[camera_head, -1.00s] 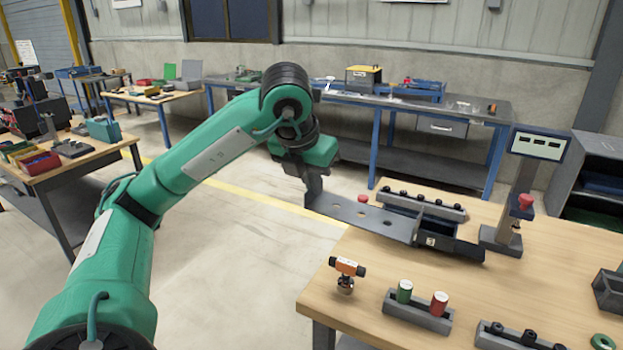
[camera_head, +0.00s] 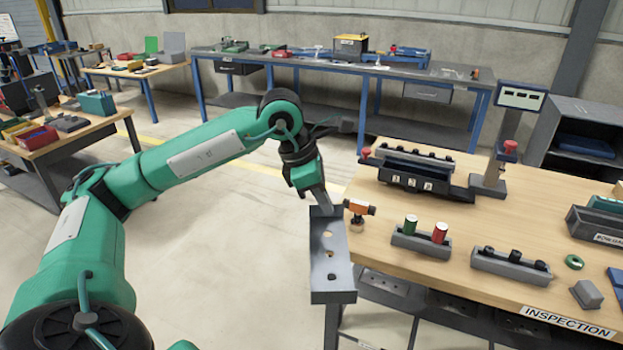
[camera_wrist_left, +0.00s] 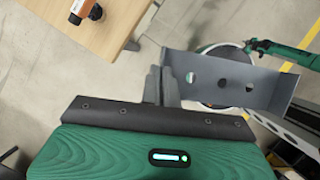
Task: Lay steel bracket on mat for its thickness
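The steel bracket (camera_head: 331,262) is a grey plate with round holes and a bent-up flange at its near end. My left gripper (camera_head: 322,205) is shut on its far end. I cannot pick out a mat for certain. My right gripper is not in view.
An orange-topped tool (camera_head: 358,210) stands near the table's left edge, close to the bracket. A block with green and red cylinders (camera_head: 421,243), a grey block with black pegs (camera_head: 510,266), a dark tray (camera_head: 415,180) and a display stand (camera_head: 490,185) occupy the table.

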